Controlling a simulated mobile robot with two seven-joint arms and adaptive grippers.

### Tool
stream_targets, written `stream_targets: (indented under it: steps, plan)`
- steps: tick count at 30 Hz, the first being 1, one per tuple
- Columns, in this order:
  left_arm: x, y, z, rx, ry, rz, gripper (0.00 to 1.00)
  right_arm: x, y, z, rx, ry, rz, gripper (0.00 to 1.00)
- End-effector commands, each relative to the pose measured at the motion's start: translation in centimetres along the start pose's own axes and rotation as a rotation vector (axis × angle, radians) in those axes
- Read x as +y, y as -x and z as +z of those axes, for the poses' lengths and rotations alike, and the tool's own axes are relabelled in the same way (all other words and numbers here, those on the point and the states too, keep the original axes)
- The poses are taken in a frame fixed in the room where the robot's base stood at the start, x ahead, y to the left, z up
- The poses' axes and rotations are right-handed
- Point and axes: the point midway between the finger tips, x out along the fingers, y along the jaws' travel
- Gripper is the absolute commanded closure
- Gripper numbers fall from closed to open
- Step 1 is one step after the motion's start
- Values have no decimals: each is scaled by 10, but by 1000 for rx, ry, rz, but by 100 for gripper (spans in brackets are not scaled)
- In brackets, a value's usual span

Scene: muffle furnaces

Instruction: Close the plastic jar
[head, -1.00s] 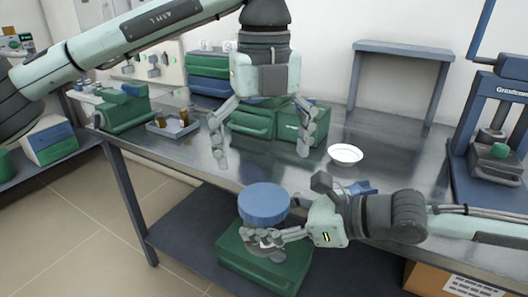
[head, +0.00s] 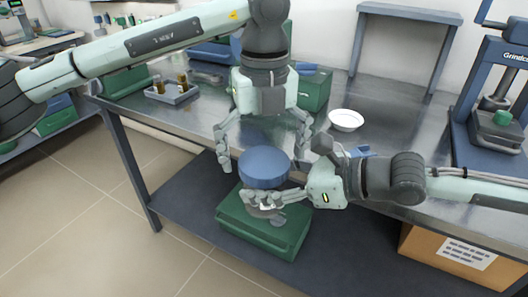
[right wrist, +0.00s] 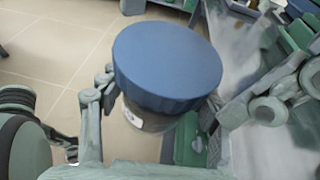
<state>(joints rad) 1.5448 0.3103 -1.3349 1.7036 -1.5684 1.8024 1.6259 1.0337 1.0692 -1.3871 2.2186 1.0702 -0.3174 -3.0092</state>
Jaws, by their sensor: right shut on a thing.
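The plastic jar has a wide blue lid (head: 264,166) on top of its body, which is mostly hidden by fingers in the head view. In the right wrist view the blue lid (right wrist: 168,62) covers the jar's greyish body (right wrist: 150,120), which carries a small white label. I cannot tell how tight the lid sits. My right gripper (head: 264,199) is shut around the jar body below the lid and holds it upright in front of the table edge. My left gripper (head: 262,158) points down, open, with its fingers on either side of and just above or behind the lid.
The metal table (head: 325,150) carries a white dish (head: 346,120), a tray with small brown bottles (head: 172,93), green and blue boxes and a blue press (head: 500,95) at right. Below the jar, a green box (head: 262,232) stands on the lower shelf (head: 340,240).

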Motion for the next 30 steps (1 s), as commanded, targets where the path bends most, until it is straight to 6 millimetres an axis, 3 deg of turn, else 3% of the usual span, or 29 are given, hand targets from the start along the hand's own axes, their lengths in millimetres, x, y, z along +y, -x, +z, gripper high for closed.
stream_targets:
  steps: [2,12,17,20,30]
  plan:
    - [0,0,0,0,0,0,11,0,0,1,-3,1,0,100]
    - [0,0,0,0,0,0,53,0,0,2,-3,1,0,100]
    - [0,0,0,0,-51,0,55,0,0,2,-3,1,0,100]
    - [0,0,0,0,-210,0,55,0,0,2,-3,2,0,100]
    - [0,0,0,1,-1083,-1,55,0,0,2,-4,2,0,100]
